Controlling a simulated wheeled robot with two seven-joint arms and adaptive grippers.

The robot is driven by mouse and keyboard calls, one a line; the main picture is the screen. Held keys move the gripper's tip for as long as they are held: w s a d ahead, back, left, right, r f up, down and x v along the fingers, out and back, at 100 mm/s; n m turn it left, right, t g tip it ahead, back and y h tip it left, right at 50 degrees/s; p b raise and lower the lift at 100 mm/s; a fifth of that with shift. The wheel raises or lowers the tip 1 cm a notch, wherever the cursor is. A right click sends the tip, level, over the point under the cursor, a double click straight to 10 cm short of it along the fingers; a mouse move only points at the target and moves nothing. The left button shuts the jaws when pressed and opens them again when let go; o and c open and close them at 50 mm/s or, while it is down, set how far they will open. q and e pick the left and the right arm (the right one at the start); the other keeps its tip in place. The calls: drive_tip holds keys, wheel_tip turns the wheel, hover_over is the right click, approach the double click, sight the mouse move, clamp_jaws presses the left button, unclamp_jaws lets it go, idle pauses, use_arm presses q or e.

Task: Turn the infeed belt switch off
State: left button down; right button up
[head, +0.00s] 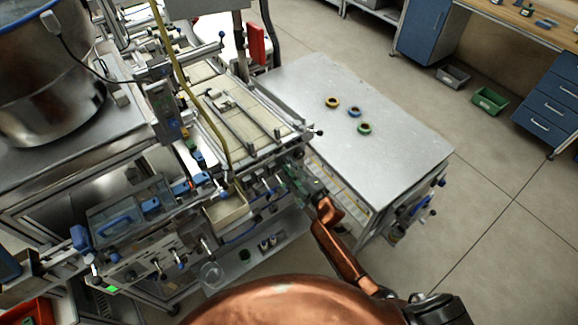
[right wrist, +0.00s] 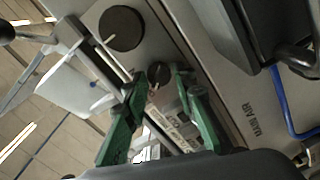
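My right gripper (head: 299,181) is at the front right corner of the machine in the head view, with the copper arm behind it. In the right wrist view its two green fingers (right wrist: 158,86) are spread apart. A small dark round knob (right wrist: 159,72) shows between and just beyond the fingertips, on a grey panel. I cannot tell whether the fingers touch it, nor read a label naming it as the infeed belt switch. A printed strip beside it is partly hidden by the fingers. My left gripper is in neither view.
A white lever-like part (right wrist: 75,90) is close at left. A grey table (head: 375,105) with three small reels stands right of the machine.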

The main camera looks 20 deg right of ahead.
drive_tip(key=shift+s, duration=0.1)
drive_tip(key=v, duration=1.2)
idle(0.4)
